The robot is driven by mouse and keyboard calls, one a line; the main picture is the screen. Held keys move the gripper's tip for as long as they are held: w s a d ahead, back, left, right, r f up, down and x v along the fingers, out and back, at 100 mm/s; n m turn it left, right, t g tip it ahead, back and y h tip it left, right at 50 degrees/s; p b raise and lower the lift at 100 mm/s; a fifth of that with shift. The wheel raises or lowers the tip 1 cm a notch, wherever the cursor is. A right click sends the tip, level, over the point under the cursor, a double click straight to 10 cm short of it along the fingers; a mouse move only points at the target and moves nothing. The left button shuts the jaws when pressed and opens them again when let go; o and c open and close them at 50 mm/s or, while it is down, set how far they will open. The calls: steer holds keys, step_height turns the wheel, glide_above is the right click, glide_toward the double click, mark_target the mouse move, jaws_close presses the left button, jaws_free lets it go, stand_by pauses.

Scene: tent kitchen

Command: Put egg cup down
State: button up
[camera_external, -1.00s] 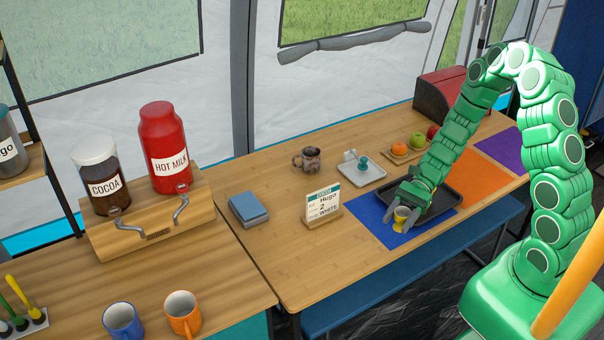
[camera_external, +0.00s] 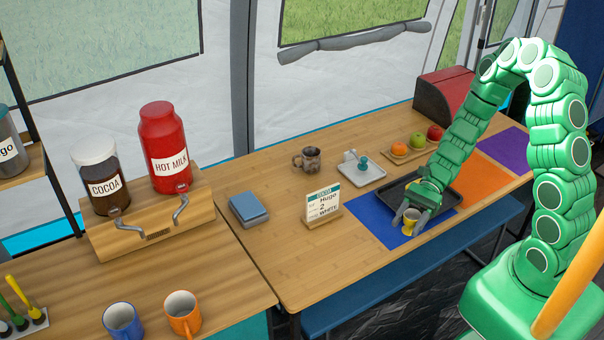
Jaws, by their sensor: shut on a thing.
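The yellow egg cup (camera_external: 408,227) is at the front of the table, over the blue mat (camera_external: 371,215) near its right part. It looks upright, with a pale inside. My gripper (camera_external: 411,215) is shut on the egg cup, with a grey finger on each side. I cannot tell whether the cup's foot touches the mat. The dark tray (camera_external: 394,191) lies just behind the gripper and is partly hidden by it.
An orange mat (camera_external: 474,171) and a purple mat (camera_external: 503,147) lie farther right. A cocoa card (camera_external: 323,204) stands left of the blue mat. A white tray (camera_external: 361,174), a brown mug (camera_external: 308,160) and a fruit board (camera_external: 400,153) are behind. A blue bench (camera_external: 410,265) runs along the front.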

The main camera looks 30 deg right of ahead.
steer(key=w+a, duration=0.3)
steer(key=a, duration=1.1)
steer(key=shift+n+g, duration=0.3)
steer(key=shift+n, duration=0.1)
steer(key=w+a+f, duration=0.2)
steer(key=w+f, duration=0.1)
steer(key=w+a+f, duration=0.6)
steer(key=shift+w+a, duration=0.25)
steer(key=shift+w, duration=0.15)
steer(key=shift+w+a+f, duration=0.15)
steer(key=shift+f, duration=1.65)
steer(key=o, duration=1)
steer(key=shift+f, duration=0.1)
steer(key=shift+o, duration=0.2)
